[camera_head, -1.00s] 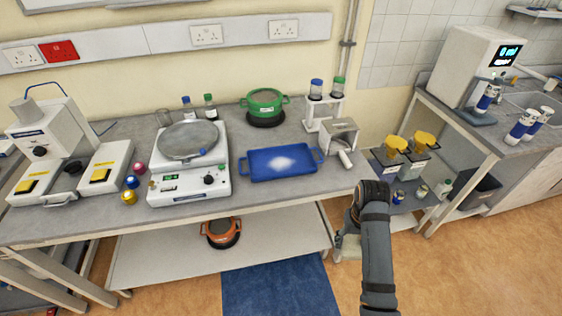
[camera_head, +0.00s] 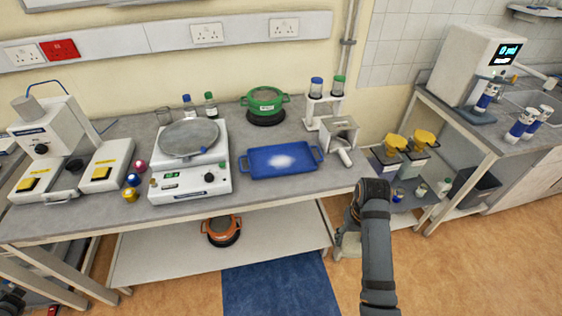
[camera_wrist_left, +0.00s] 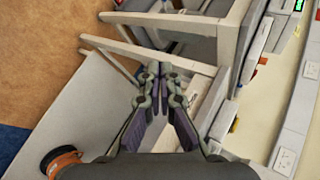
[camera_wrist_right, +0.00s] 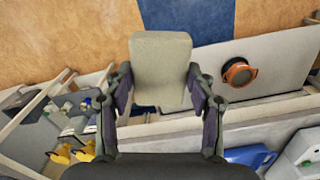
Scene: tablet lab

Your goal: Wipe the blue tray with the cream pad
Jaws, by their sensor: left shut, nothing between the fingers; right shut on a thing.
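The blue tray (camera_head: 282,161) lies on the grey bench near its front edge, with a pale white smear in its middle. A corner of it shows in the right wrist view (camera_wrist_right: 247,155). My right gripper (camera_wrist_right: 158,84) is shut on the cream pad (camera_wrist_right: 161,68), which stands out beyond the fingers. In the head view the pad (camera_head: 347,246) is low in front of the bench, right of and below the tray, partly hidden by my arm. My left gripper (camera_wrist_left: 155,88) is shut and empty in the left wrist view, near the bench frame.
A white balance (camera_head: 190,183) stands left of the tray. A green-lidded pot (camera_head: 264,104) is behind it, and a white rack (camera_head: 320,108) and a metal scoop box (camera_head: 339,133) are to its right. An orange pot (camera_head: 221,230) is on the lower shelf.

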